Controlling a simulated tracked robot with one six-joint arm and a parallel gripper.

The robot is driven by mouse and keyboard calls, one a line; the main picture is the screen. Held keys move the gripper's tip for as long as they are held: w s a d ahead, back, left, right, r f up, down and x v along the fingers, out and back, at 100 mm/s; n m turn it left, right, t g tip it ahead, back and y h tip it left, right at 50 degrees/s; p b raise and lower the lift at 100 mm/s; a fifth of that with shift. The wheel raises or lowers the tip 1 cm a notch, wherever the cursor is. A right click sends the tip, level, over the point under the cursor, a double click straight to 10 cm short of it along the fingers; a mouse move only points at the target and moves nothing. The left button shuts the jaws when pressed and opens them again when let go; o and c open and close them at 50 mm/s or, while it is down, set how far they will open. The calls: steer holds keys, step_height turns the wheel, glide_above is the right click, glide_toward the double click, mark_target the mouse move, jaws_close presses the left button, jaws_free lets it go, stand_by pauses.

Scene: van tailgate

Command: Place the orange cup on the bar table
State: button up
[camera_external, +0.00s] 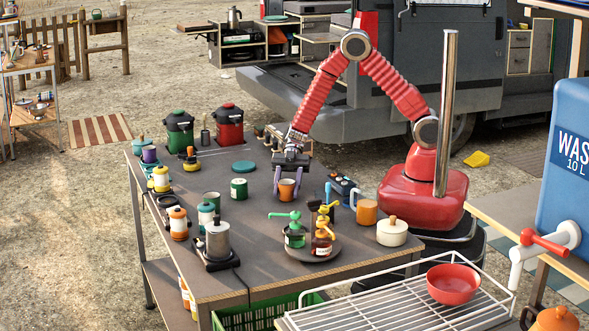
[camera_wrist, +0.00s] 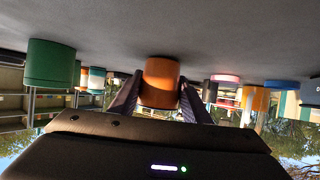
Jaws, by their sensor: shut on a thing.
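The orange cup (camera_external: 287,190) is at the middle of the grey-topped table. In the wrist view, which is upside down, the cup (camera_wrist: 161,82) sits between my two dark fingers and its base appears to meet the grey surface. My gripper (camera_external: 286,183) points down and is shut on the cup's sides. The grey-topped table (camera_external: 257,232) carries many things; I cannot tell whether it is the one called the bar table.
A green cup (camera_external: 239,189) stands left of the held cup. A round tray (camera_external: 330,250) with pump bottles is in front. An orange mug (camera_external: 367,212) and a cream pot (camera_external: 391,233) are to the right. A coffee press (camera_external: 218,240) stands front left. Bare surface lies between them.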

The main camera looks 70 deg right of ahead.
steer(key=shift+f, duration=0.1)
steer(key=o, duration=1.1)
steer(key=shift+c, duration=0.2)
steer(key=v, duration=1.2)
